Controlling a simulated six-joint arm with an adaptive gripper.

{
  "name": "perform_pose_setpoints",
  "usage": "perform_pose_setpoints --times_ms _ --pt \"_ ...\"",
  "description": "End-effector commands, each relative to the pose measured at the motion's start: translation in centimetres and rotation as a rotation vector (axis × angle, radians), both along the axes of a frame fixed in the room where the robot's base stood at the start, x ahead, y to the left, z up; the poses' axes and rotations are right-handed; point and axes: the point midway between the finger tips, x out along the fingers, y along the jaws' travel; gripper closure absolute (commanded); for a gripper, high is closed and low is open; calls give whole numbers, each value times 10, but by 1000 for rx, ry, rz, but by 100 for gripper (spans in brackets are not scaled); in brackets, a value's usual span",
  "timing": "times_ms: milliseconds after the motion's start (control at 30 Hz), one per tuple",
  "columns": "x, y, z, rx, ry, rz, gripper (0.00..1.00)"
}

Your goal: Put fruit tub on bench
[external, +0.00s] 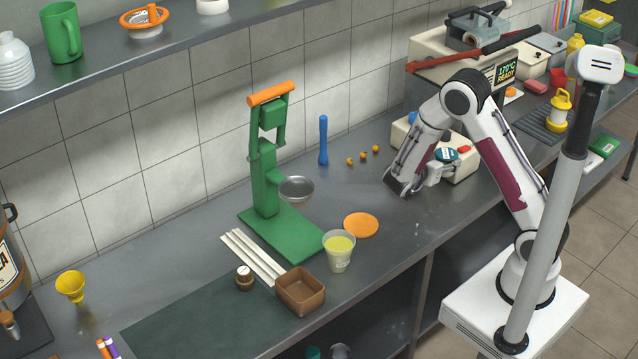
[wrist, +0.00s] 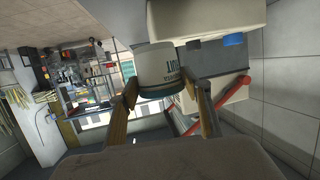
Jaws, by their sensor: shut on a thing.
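My gripper (wrist: 167,90) is shut on a white tub (wrist: 158,62) with a teal end and dark lettering, one finger on each side of it in the wrist view. This appears to be the fruit tub; its label is only partly readable. In the external view my gripper (external: 440,172) is at the right, in front of a cream box (external: 462,172), and the tub (external: 446,155) shows as a small teal and white shape there. Whether the tub touches the box is unclear. The grey bench (external: 395,228) runs below and to the left.
Three small orange balls (external: 363,157) and a blue upright tool (external: 323,140) are on the bench left of my gripper. A green press (external: 267,190), an orange disc (external: 361,225), a cup of yellow-green juice (external: 339,251) and a brown box (external: 301,291) stand farther left. Bare bench lies between disc and gripper.

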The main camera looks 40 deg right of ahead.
Motion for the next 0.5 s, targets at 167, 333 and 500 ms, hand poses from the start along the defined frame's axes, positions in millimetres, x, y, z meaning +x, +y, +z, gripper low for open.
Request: perform_pose_setpoints --times_ms 167,333,500 --pt "-19 -14 -9 -1 1 -36 79" --pt "-24 -17 -11 -1 -1 -45 79" --pt "-23 -17 -11 -1 -1 -44 79"
